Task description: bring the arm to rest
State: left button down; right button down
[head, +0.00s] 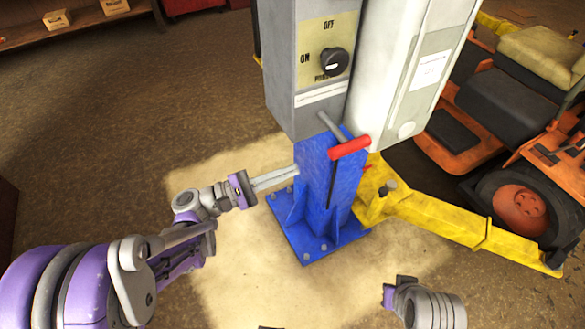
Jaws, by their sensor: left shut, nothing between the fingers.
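My left arm comes in from the left. Its gripper (275,179) is shut and empty, with its fingertips close to the left face of the blue post (325,180). I cannot tell whether they touch it. A lever with a red handle (349,148) sticks out near the top of the post. Above it is a grey control box (307,108) with a black knob (334,62) on a yellowish panel marked ON and OFF. Part of my right arm (430,306) shows at the bottom right. Its gripper fingers are not in view.
A yellow lift arm (455,229) runs from the post to the lower right. An orange mower (520,120) with a tan seat stands on the right. A wooden shelf (80,30) is at the upper left. The brown floor (110,130) on the left is clear.

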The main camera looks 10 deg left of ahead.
dwell(0.4)
pick_arm(q)
jog(key=s+d+f+m+g+y+p, duration=0.2)
jog(key=s+f+m+g+y+p, duration=0.2)
jog(key=s+m+y+p, duration=0.4)
jog(key=s+a+r+m+y+p, duration=0.1)
jog(key=s+a+m+y+p, duration=0.1)
jog(key=s+a+m+y, duration=0.5)
jog(key=s+a+y, duration=0.1)
jog(key=a+y, duration=0.2)
jog(key=a, duration=0.1)
jog(key=shift+a+r+m, duration=0.25)
jog(key=shift+r+m, duration=0.05)
dwell(0.6)
